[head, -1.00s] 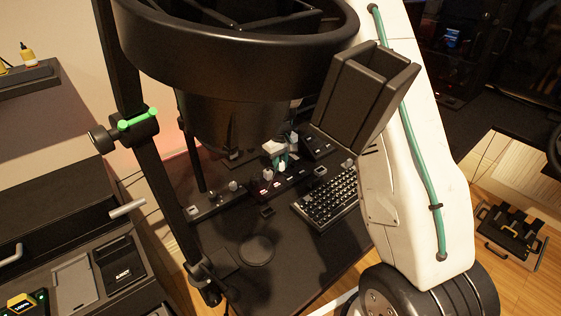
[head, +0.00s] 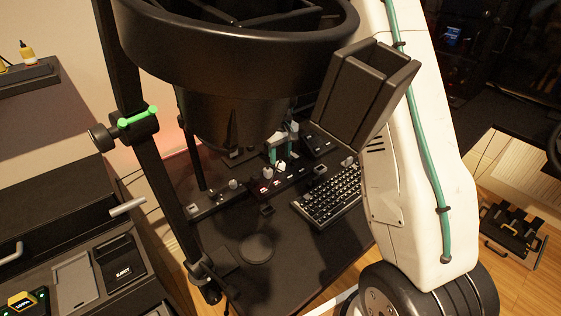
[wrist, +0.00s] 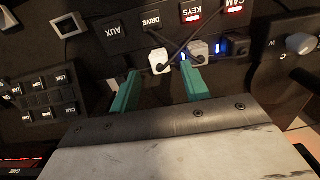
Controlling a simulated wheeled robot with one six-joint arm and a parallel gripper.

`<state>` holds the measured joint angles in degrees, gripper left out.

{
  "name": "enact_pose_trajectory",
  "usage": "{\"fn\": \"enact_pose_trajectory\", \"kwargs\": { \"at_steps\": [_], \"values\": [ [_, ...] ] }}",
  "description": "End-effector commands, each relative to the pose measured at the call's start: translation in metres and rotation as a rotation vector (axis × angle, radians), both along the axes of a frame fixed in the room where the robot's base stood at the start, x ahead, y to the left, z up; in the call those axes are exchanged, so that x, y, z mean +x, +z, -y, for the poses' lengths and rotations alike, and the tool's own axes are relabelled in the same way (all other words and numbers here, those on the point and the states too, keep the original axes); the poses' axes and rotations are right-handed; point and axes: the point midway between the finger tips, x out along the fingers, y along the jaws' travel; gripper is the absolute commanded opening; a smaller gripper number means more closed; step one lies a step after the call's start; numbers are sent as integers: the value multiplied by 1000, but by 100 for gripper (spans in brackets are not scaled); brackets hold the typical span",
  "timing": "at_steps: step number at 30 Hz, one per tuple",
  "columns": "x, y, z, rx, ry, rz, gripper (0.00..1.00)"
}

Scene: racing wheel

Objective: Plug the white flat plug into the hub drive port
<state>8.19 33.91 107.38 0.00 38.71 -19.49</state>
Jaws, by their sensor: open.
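The white flat plug (wrist: 159,62) sits at the hub strip just in front of the DRIVE label, with a dark cable running from it. How deeply it is seated in the drive port cannot be told, because the plug hides the port. The plug also shows as a small pale block in the head view (head: 281,167). My gripper (wrist: 157,71) is open, its teal fingers on either side of the plug with gaps. The hub (wrist: 170,25) carries AUX, DRIVE, KEYS and CAM labels. Red indicators glow at KEYS and CAM; none shows at DRIVE.
A grey plug (wrist: 198,50) stands right of the white plug, close to my right finger. Blue lights glow beside it. A grey knob (wrist: 300,43) and a button pad (wrist: 45,98) flank the hub. A keyboard (head: 328,196) lies on the desk (head: 285,255), whose front is mostly clear.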

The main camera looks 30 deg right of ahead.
Motion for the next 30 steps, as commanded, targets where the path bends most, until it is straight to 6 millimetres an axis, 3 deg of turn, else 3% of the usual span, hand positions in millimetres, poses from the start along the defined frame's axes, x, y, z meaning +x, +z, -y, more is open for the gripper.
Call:
{"fn": "enact_pose_trajectory", "kwargs": {
  "at_steps": [3,9,26,30],
  "values": [
    [0,20,0,-1,0,2,46],
    [0,36,0,0,0,0,46],
    [-1,37,0,1,-12,-6,46],
    [-29,28,-4,10,-64,-96,46]
  ]
}}
